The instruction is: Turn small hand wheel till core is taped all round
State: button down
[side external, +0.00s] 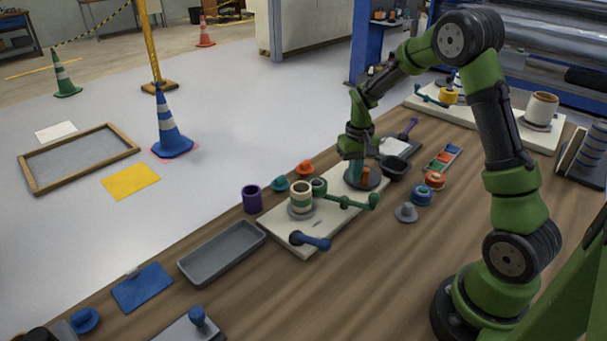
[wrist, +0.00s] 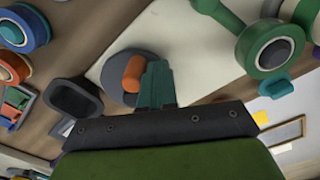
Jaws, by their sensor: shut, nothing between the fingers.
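The small hand wheel is a dark grey disc (side external: 376,183) with an upright orange knob (side external: 366,176) on a pale board (side external: 280,235). The wrist view also shows the disc (wrist: 128,57) and knob (wrist: 133,73). My gripper (side external: 354,180) points down over the disc; its teal fingers (wrist: 156,68) are shut and empty, right beside the knob. I cannot tell whether they touch it. The core's far side is hidden.
A blue lever (side external: 311,241) lies at the board's front corner. A grey tray (side external: 221,253) and purple cup (side external: 252,198) stand left. A black bowl (side external: 395,167), blue roll (side external: 421,196) and grey knobbed piece (side external: 406,212) stand right. The front table middle is clear.

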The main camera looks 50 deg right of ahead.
jog(key=shift+s+d, duration=0.15)
jog(key=shift+s, duration=0.5)
jog(key=shift+s+d, duration=0.3)
jog(key=shift+s, duration=0.2)
jog(key=shift+s+d, duration=0.45)
jog(key=shift+s, duration=0.05)
dwell(0.4)
